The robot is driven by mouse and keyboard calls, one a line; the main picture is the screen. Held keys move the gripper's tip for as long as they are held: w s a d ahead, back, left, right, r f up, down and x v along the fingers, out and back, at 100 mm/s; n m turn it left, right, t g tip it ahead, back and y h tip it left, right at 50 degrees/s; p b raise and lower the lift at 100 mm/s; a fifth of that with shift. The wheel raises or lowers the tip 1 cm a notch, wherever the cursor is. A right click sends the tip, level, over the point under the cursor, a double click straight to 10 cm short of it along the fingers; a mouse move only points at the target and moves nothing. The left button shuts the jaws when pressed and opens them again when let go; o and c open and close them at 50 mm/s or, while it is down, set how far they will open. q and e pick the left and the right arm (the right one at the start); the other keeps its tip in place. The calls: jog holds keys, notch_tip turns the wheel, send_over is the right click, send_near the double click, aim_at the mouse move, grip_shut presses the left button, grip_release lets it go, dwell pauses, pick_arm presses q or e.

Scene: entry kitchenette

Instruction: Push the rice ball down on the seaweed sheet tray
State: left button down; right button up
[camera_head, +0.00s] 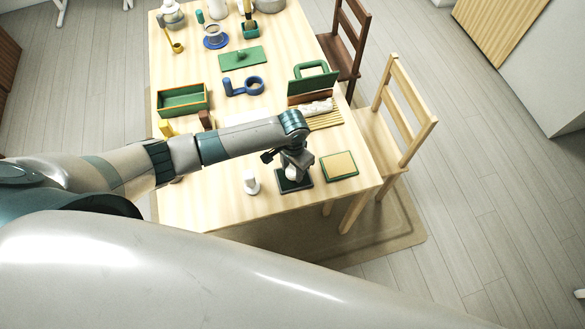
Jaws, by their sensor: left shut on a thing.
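My left arm reaches in from the left over the table. My left gripper (290,176) points down at the dark seaweed sheet tray (304,184) near the table's front edge. It is shut on the white rice ball (293,174), which shows only partly between the fingers. The rice ball is low over the tray's dark surface; I cannot tell whether it touches the sheet. The gripper and wrist hide part of the tray. My right gripper is not in view.
A small white upright item (251,183) stands left of the tray, and a green-rimmed tan board (339,166) lies right of it. Behind are a bamboo mat (326,120), a green box (182,101) and a blue ring-shaped item (245,87). A light chair (408,118) stands at the right.

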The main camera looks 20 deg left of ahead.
pick_arm(q)
jog(key=shift+f, duration=0.25)
jog(key=shift+f+b, duration=0.4)
jog(key=shift+f, duration=0.4)
jog(key=shift+s+p, duration=0.15)
jog(key=shift+p, duration=0.25)
dwell(2.4)
notch_tip(320, 180, up, 2)
jog(key=p, duration=0.2)
jog(key=shift+r+p, duration=0.15)
jog(key=shift+p, duration=0.2)
notch_tip(320, 180, up, 2)
jog(key=shift+r+p, duration=0.1)
jog(key=shift+p, duration=0.45)
jog(key=shift+r, duration=0.75)
